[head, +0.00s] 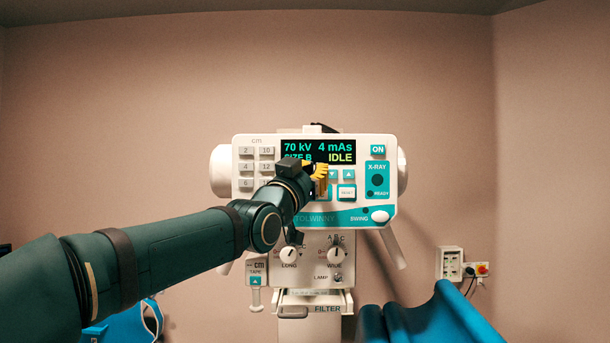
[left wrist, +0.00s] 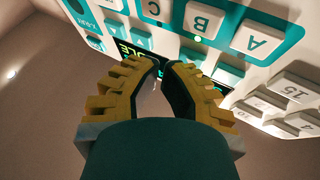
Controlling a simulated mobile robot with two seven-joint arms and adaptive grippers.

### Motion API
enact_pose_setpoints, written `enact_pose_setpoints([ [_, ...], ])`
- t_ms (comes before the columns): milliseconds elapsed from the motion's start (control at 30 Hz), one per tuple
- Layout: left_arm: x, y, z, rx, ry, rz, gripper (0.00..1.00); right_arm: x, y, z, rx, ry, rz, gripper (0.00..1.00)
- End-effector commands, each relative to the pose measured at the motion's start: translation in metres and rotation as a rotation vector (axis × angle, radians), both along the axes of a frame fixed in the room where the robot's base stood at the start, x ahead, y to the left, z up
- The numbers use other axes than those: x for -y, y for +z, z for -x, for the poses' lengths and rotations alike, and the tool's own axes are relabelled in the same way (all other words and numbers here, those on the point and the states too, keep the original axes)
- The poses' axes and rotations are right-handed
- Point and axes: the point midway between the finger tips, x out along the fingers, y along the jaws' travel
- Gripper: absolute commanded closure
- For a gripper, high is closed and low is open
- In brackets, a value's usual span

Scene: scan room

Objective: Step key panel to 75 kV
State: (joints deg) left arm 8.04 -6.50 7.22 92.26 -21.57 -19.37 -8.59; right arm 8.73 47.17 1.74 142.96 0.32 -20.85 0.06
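The key panel (head: 370,216) is on the front of a white X-ray unit in the head view. Its display (head: 340,146) reads 70 kV, 4 mAs, SIZE B and IDLE. My left gripper (head: 318,171) is in front of the panel, just under the display, and hides the keys there. Two arrow keys (head: 340,174) show right of it. In the left wrist view, my left gripper (left wrist: 163,64) has its yellow fingertips close together, with nothing held. The panel shows upside down there, with keys A, B and C (left wrist: 203,20). Contact with a key cannot be told. My right gripper is out of view.
The ON key (head: 378,150) and X-RAY key (head: 377,180) are at the panel's right. Knobs (head: 336,254) and a filter slot (head: 313,297) are below. A blue padded object (head: 430,322) stands at lower right. A wall socket (head: 450,263) is behind.

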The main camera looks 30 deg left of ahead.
Motion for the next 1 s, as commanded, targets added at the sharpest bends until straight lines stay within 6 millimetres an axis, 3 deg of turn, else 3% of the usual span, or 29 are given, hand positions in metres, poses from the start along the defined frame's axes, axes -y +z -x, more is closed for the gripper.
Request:
enact_pose_setpoints([
  [700, -0.002, -0.001, -0.004, -0.001, 0.000, 0.000, 1.00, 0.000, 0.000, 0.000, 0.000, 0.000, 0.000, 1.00],
  [1000, 0.003, -0.003, 0.005, 0.000, 0.000, 0.000, 1.00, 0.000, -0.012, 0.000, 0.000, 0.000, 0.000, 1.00],
])
